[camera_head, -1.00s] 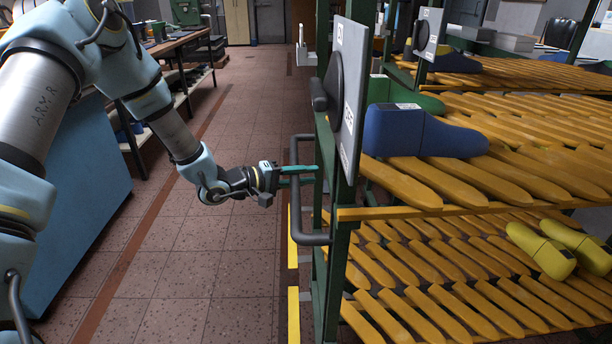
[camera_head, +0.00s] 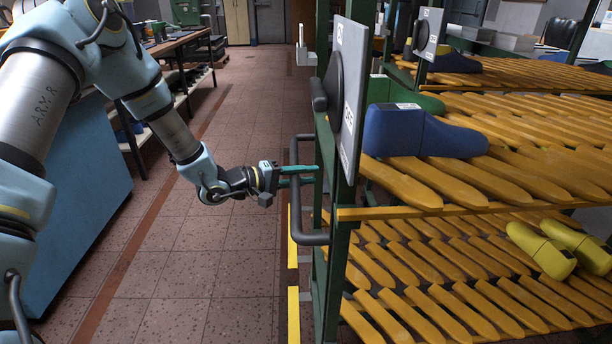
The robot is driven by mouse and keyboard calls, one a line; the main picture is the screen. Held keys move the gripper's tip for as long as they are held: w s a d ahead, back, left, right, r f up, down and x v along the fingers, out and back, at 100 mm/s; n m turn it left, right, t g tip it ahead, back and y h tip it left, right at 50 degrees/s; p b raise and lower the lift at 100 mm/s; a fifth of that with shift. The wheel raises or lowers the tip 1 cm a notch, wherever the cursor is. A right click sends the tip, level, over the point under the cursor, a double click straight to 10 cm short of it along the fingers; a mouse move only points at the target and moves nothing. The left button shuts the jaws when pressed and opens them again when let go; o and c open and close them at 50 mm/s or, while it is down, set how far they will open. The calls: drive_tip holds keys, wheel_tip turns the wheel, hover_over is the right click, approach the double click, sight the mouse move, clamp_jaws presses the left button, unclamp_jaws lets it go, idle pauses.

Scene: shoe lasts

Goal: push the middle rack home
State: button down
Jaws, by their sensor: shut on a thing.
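A green-framed rack (camera_head: 333,270) with slatted yellow-orange shelves fills the right side. Its end post carries a grey tubular handle (camera_head: 312,239), a white plate and a dark round knob. My gripper (camera_head: 308,175) comes from the left with its teal fingers level, shut on the upright bar of the handle. The fingertips reach toward the green post; whether they touch it I cannot tell. A second rack, with a similar white plate (camera_head: 428,32), stands behind. I cannot tell from this view which rack is the middle one.
A blue shoe last (camera_head: 422,132) lies on the near rack's upper shelf, with yellow lasts (camera_head: 541,250) lower down. Yellow floor strips (camera_head: 293,315) run beside the rack. The tiled aisle (camera_head: 200,270) is clear. A workbench (camera_head: 175,42) and blue cabinet (camera_head: 88,190) stand left.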

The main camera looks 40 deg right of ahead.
idle(0.4)
drive_tip(key=s+d+b, duration=0.5)
drive_tip(key=s+d, duration=0.7)
drive_tip(key=d, duration=0.3)
drive_tip(key=s+d+b, duration=0.5)
drive_tip(key=s+d, duration=0.8)
drive_tip(key=d, duration=0.2)
drive_tip(key=shift+d+r, duration=0.15)
drive_tip(key=shift+d, duration=0.2)
drive_tip(key=shift+s, duration=0.15)
drive_tip(key=c, duration=1)
unclamp_jaws()
drive_tip(key=shift+d, duration=0.1)
drive_tip(key=o, duration=0.3)
drive_tip(key=shift+o, duration=0.2)
drive_tip(key=b+v, duration=0.1)
drive_tip(key=v, duration=1)
